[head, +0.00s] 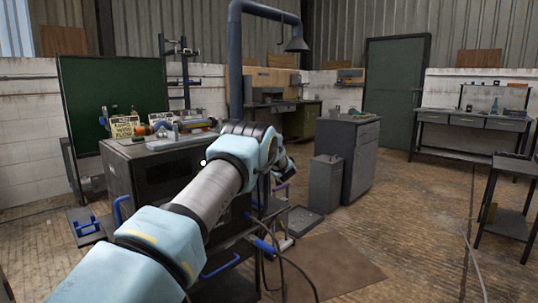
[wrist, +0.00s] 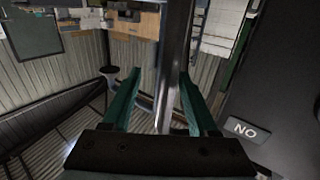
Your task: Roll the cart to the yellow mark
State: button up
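My gripper shows in the wrist view (wrist: 160,72) with its two green fingers apart. A shiny metal bar (wrist: 172,50) runs between them; there is a gap to the left finger, and I cannot tell whether it touches the right one. In the head view my arm reaches over a dark cabinet-like unit (head: 150,175) with blue handles, and hides the fingers and part of the unit. A dark two-level stand (head: 508,215) is at the right edge. I cannot tell which of these is the cart. I cannot make out a yellow mark on the floor.
A grey drawer cabinet (head: 345,160) and a grey bin (head: 325,183) stand right of my arm. A workbench (head: 470,122) is against the back wall. Dark cables hang below my arm. A brown mat (head: 335,268) lies in front; the floor to its right is mostly clear.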

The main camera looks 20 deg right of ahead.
jog(key=shift+s, duration=0.1)
jog(key=s+b, duration=0.1)
jog(key=s, duration=0.9)
jog(key=shift+s+a+b, duration=0.3)
jog(key=shift+a+b, duration=0.05)
jog(key=shift+a, duration=0.1)
